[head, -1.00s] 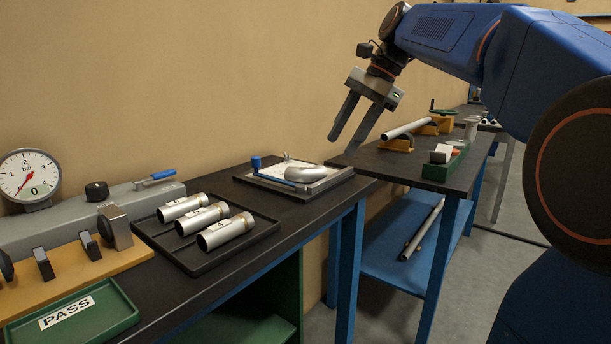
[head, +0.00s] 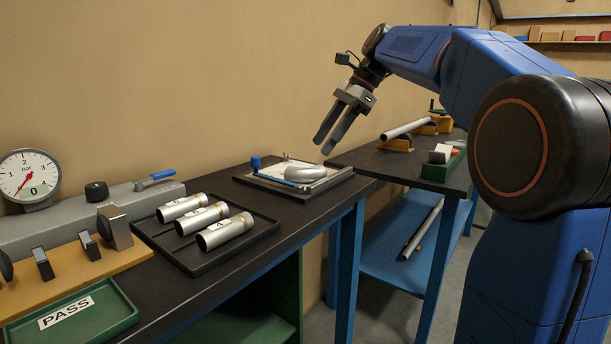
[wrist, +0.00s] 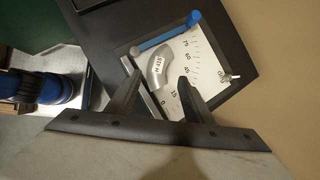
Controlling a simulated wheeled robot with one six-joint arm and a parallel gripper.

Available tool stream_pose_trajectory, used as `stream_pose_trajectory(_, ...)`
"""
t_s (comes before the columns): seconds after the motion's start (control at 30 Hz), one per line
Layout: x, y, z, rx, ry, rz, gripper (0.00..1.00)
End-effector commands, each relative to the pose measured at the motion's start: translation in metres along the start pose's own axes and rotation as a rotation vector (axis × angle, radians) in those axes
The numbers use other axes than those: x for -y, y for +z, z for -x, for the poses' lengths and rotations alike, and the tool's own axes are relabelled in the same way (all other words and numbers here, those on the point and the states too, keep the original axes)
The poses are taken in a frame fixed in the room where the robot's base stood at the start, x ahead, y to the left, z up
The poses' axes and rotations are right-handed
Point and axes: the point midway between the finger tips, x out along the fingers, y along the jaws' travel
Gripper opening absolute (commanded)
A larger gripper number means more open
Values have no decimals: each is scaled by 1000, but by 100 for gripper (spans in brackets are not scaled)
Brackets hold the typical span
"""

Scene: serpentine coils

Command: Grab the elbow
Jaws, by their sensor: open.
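The elbow (head: 290,171) is a curved silver pipe piece lying on a white angle-scale plate (head: 268,169) in a dark fixture at the far end of the near bench. In the wrist view the elbow (wrist: 159,64) shows a printed label and lies beyond the fingertips, beside a blue bar (wrist: 168,32). My gripper (head: 324,148) is open and empty, above and a little right of the fixture in the head view. In the wrist view my gripper (wrist: 160,82) has its fingers spread, with the elbow's lower end appearing between the tips.
A black tray (head: 262,232) holds three silver cylinders on the near bench. A green PASS tray (head: 120,318), a pressure gauge (head: 30,173) and a valve block stand left. A second bench (head: 440,181) holds a pipe on orange supports and a green box.

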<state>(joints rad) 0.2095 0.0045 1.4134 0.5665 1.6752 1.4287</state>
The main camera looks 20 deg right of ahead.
Motion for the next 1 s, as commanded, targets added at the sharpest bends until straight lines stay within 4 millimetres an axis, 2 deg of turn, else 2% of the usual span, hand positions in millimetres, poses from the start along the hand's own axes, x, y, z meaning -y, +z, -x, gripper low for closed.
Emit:
stream_pose_trajectory(0.1,-1,0,-18,0,2,0,47)
stream_pose_trajectory(0.43,-1,-1,-41,0,0,0,47)
stream_pose_trajectory(0.7,-4,-3,-76,0,1,2,47)
stream_pose_trajectory(1.0,-3,-4,-86,0,-1,1,47)
